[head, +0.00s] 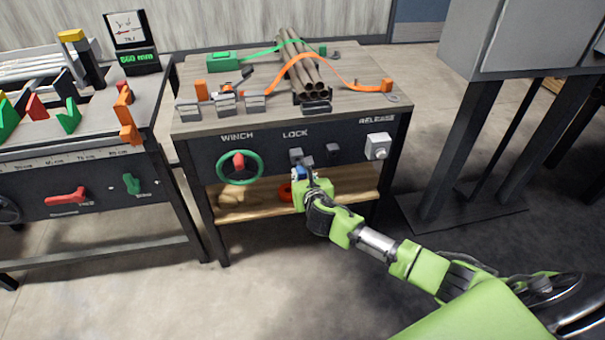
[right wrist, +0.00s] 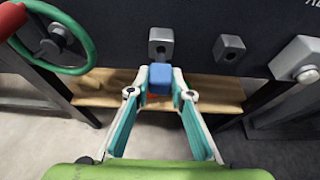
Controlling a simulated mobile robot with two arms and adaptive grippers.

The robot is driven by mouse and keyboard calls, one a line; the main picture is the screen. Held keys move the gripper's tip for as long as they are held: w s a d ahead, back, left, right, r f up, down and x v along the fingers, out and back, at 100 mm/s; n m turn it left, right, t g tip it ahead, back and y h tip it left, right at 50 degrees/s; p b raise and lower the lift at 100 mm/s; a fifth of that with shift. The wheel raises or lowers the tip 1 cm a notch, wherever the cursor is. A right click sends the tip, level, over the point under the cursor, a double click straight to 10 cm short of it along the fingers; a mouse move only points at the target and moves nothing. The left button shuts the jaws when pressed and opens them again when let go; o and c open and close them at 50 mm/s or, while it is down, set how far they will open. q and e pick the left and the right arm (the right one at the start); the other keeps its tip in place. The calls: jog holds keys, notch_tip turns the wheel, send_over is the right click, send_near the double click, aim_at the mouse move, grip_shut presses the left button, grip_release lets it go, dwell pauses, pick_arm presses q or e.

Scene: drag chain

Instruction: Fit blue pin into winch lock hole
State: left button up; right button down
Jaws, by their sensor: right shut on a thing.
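The blue pin (right wrist: 160,79) is held between the fingertips of my right gripper (right wrist: 160,84), with its blunt end facing the camera. The right gripper also shows in the head view (head: 303,177), in front of the panel just below the LOCK label. The grey lock block (right wrist: 161,43) with a dark hole is just above the pin in the wrist view. In the head view the lock block (head: 295,156) is partly hidden by the gripper. I cannot tell whether the pin touches the block. My left gripper is not in view.
A second grey block (right wrist: 229,48) sits right of the lock block. A green winch wheel (head: 239,167) with a red knob is to the left, and a release box (head: 377,146) to the right. A wooden shelf (head: 345,196) lies below. Strapped pipes (head: 304,75) lie on the bench top.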

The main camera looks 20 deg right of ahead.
aim_at(301, 168)
jog(key=shift+w+d, duration=0.25)
jog(key=shift+w, duration=0.75)
jog(key=shift+w+d, duration=0.2)
jog(key=shift+w, duration=0.8)
jog(key=c, duration=1.7)
grip_release()
jog(key=shift+s, duration=0.1)
jog(key=v, duration=1.1)
jog(key=shift+s+a+r, duration=0.1)
jog(key=shift+s, duration=0.3)
